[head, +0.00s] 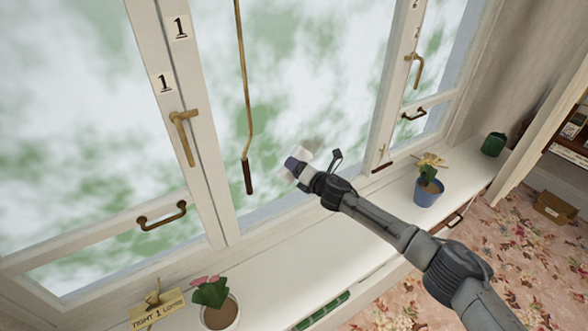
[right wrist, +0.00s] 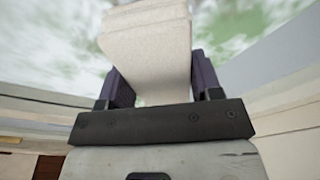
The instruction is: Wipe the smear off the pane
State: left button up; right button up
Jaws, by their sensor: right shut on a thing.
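My right gripper (head: 293,166) reaches up from the lower right to the middle window pane (head: 300,80). It is shut on a folded cream cloth (right wrist: 150,50), which stands between its purple fingers in the right wrist view (right wrist: 152,85). In the head view the cloth is a small pale patch at the fingertips, in front of the pane's lower part. I cannot tell whether it touches the glass. Cloudy white and green show across the pane, and I cannot pick out the smear for certain. My left gripper is not in view.
A brass rod with a dark handle (head: 248,176) hangs left of my right gripper. Window handles (head: 183,137) stick out from the frames. On the sill stand a pink-flowered pot (head: 219,312), a blue pot (head: 428,193) and a green can (head: 493,144).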

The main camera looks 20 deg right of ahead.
aim_at(332, 146)
jog(key=shift+w+d, duration=0.25)
jog(key=shift+d, duration=0.9)
jog(key=shift+w+d, duration=0.15)
jog(key=shift+d, duration=0.8)
jog(key=shift+w+d, duration=0.15)
jog(key=shift+d, duration=0.75)
jog(key=shift+w+d+b, duration=0.15)
jog(key=shift+d+b, duration=0.05)
jog(key=shift+d, duration=0.6)
jog(key=shift+w+d+b, duration=0.15)
jog(key=shift+d+b, duration=0.05)
jog(key=shift+d, duration=0.6)
jog(key=shift+w+d+b, duration=0.15)
jog(key=shift+d+b, duration=0.2)
jog(key=shift+d, duration=0.35)
jog(key=shift+w+d+b, duration=0.1)
jog(key=shift+d+b, duration=0.2)
jog(key=shift+d, duration=0.4)
jog(key=shift+w+d+f+b, duration=0.1)
jog(key=shift+d+b, duration=0.3)
jog(key=shift+d, duration=0.2)
jog(key=shift+w+d+b, duration=0.15)
jog(key=shift+d+b, duration=0.5)
jog(key=shift+d, duration=0.65)
